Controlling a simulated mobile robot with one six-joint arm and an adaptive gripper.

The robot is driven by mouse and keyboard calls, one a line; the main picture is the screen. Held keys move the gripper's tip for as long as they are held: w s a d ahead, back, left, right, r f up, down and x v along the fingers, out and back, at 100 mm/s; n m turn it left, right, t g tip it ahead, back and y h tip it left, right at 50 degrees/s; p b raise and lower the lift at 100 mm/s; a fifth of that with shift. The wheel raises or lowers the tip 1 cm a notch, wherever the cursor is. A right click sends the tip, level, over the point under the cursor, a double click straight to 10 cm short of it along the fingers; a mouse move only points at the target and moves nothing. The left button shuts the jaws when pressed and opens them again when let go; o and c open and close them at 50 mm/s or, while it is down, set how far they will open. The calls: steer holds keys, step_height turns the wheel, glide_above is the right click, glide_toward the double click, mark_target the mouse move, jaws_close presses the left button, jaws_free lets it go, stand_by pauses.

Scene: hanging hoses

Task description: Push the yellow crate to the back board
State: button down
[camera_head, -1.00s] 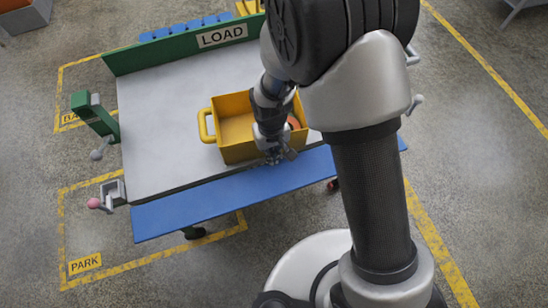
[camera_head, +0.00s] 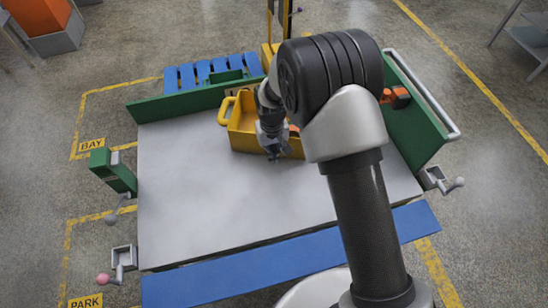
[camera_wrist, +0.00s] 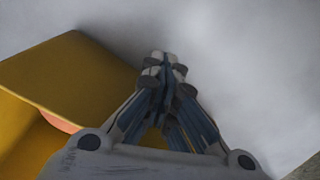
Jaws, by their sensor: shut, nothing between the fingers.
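The yellow crate (camera_head: 238,139) stands upright at the far side of the grey table top, close against the green back board (camera_head: 165,106). My arm hides part of both, so I cannot tell whether they touch along the whole length. A handle sticks out at the crate's left end. In the wrist view the crate (camera_wrist: 75,75) fills the left side, with something orange inside. My gripper (camera_head: 274,156) is shut and empty at the crate's near wall. In the wrist view its closed fingertips (camera_wrist: 165,62) are beside the yellow wall, over grey surface.
The grey table top (camera_head: 220,205) is clear in front of the crate. A blue strip (camera_head: 250,266) runs along its near edge. A green post (camera_head: 112,172) and a pink-knobbed clamp (camera_head: 122,260) are at the left. An orange tool (camera_head: 397,97) is at the right green side. Blue slats (camera_head: 213,72) lie behind.

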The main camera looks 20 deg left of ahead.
steer(key=w+a, duration=0.1)
steer(key=w, duration=0.1)
steer(key=w+a, duration=0.1)
steer(key=w, duration=0.1)
steer(key=w+a+b, duration=0.1)
steer(key=w, duration=0.1)
steer(key=shift+w+a+r, duration=0.2)
steer(key=shift+a, duration=0.2)
steer(key=shift+w+a, duration=0.3)
steer(key=shift+a, duration=0.05)
